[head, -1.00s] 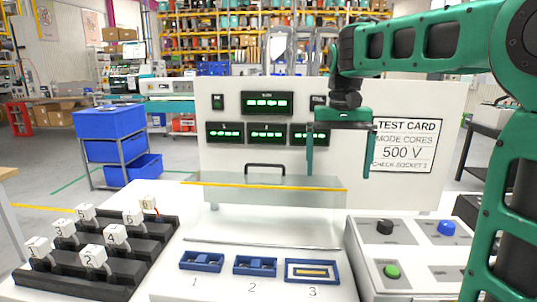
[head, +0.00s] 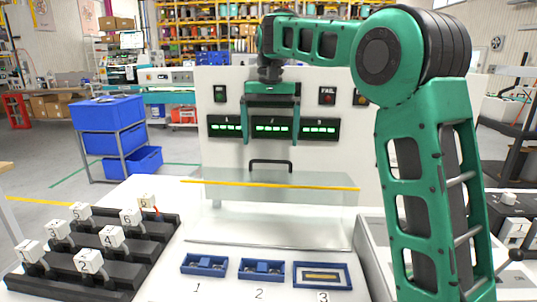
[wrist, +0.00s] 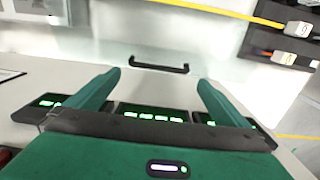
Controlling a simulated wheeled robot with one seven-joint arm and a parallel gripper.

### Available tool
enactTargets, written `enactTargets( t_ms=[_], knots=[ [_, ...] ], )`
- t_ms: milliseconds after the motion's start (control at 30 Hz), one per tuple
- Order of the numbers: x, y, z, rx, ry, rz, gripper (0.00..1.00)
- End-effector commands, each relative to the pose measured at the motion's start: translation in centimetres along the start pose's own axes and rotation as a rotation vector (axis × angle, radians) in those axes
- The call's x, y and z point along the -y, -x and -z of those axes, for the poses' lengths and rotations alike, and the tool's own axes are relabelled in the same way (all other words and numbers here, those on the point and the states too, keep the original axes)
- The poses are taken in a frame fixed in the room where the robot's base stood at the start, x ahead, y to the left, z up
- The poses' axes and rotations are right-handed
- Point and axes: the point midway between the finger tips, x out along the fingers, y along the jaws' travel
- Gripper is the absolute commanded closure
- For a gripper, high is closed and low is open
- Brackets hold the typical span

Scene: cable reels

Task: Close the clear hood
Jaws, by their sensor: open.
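The clear hood (head: 270,188) is a transparent panel with a yellow front edge strip. It stands raised over the bench, tilted above the three numbered blue sockets. Its black handle (head: 270,163) sticks up behind the yellow edge. The handle also shows in the wrist view (wrist: 158,66), beyond my fingertips and between them. My gripper (head: 271,141) is open and empty, pointing down in front of the display panel. In the head view it is above the handle and apart from it.
A black rack (head: 95,262) with numbered white connectors stands at left. A white panel with green displays (head: 272,127) and a red FAIL lamp (head: 327,95) stands behind.

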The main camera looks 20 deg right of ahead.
Motion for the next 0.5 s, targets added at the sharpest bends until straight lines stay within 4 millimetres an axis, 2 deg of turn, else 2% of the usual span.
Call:
enactTargets(
  t_ms=[100,233,500],
  knots=[
    [-0.2,-2.1,0.0,0.002,-0.003,-0.001,0.00],
    [-0.3,-3.9,0.1,0.001,-0.003,-0.001,0.00],
    [-0.2,-5.4,0.1,-0.001,-0.003,0.000,0.00]
  ],
)
